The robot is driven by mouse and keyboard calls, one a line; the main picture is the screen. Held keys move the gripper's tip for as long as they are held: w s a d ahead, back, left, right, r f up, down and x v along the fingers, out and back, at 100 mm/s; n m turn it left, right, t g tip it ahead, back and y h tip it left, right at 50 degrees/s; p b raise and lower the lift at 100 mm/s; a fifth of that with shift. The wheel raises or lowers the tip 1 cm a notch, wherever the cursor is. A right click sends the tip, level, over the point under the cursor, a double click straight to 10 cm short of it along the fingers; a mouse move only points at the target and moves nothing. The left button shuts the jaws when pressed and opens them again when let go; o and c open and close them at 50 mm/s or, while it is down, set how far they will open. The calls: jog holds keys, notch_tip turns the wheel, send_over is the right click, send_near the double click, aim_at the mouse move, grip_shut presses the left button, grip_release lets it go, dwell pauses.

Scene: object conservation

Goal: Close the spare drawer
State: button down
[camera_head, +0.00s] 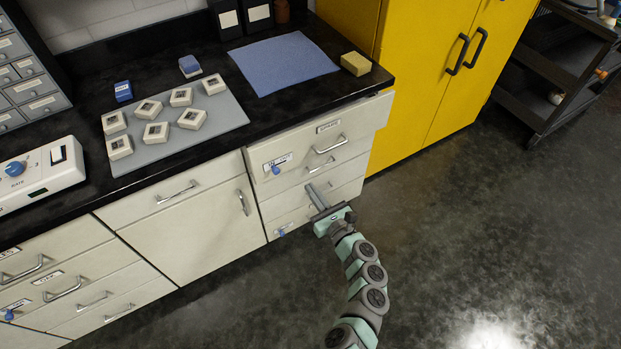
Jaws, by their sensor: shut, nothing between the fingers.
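The spare drawer (300,150) is the top cream drawer at the right end of the bench, with a small label (328,126) and a metal handle (331,145). Its front stands out a little from the cabinet, so it looks partly open. My gripper (315,193) is shut and empty. It is in front of the lower drawers, below the spare drawer's handle, and hides part of them. I cannot tell whether it touches a drawer front.
A yellow cabinet (415,80) stands right. The floor (480,220) is clear.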

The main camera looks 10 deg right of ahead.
aim_at(287, 156)
jog(key=b+x, duration=0.8)
jog(key=x, duration=0.3)
jog(key=shift+w+a+f, duration=0.15)
jog(key=shift+w+f, duration=0.05)
jog(key=shift+w+a+r+b, duration=0.15)
jog(key=shift+w+r+b, duration=0.05)
jog(key=shift+w+b, duration=0.4)
